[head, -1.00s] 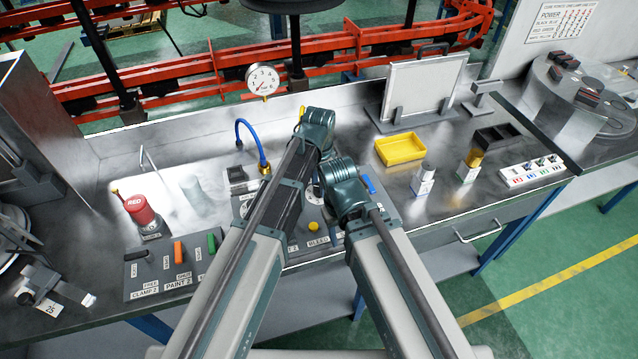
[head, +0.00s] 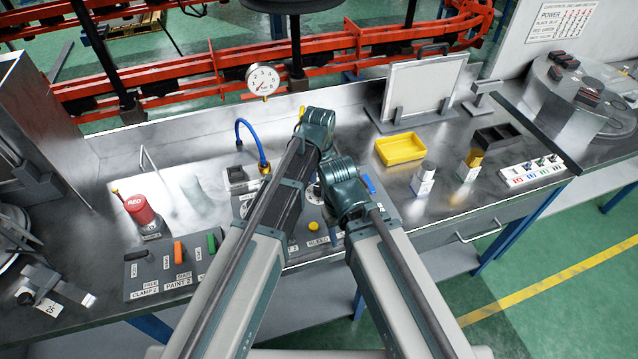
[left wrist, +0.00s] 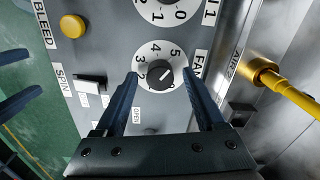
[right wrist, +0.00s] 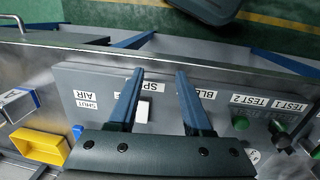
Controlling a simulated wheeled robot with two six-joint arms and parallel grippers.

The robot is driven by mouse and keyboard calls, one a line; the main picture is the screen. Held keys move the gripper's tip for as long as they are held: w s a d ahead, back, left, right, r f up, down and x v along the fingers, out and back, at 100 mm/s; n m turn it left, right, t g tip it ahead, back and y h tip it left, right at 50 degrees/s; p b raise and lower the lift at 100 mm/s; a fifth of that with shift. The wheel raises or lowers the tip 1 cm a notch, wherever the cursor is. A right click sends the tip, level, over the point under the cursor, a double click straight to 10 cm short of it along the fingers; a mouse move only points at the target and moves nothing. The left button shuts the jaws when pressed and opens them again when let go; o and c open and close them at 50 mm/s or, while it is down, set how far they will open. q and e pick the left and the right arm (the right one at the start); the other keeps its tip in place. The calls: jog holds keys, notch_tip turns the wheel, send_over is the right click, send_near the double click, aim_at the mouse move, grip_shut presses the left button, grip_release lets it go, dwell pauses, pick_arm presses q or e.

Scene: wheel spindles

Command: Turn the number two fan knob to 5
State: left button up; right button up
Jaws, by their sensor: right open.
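The fan knob (left wrist: 160,74) is black on a white dial (left wrist: 147,54) with numbers along its rim, in the left wrist view. A partly covered FAN label is beside it. A light mark on the knob points up and right in that view, towards the 5 side. My left gripper (left wrist: 160,72) is open, its fingers on either side of the knob; I cannot tell if they touch it. Another dial (left wrist: 168,10), beside a label ending in 1, is at the top edge. My right gripper (right wrist: 160,72) is open and empty above the panel near a white switch (right wrist: 142,112).
A yellow button (left wrist: 72,26) and a white spin switch (left wrist: 90,84) are near the dial. A brass fitting with a yellow hose (left wrist: 262,72) is at the right. In the head view, a yellow tray (head: 400,148) and a red cylinder (head: 140,210) stand on the bench.

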aim_at(319, 187)
pick_arm(q)
notch_tip(319, 187, up, 14)
jog(key=p, duration=1.3)
jog(key=shift+p, duration=0.4)
pick_arm(e)
notch_tip(319, 187, up, 14)
pick_arm(q)
jog(key=shift+f, duration=0.15)
pick_arm(e)
jog(key=shift+f, duration=0.1)
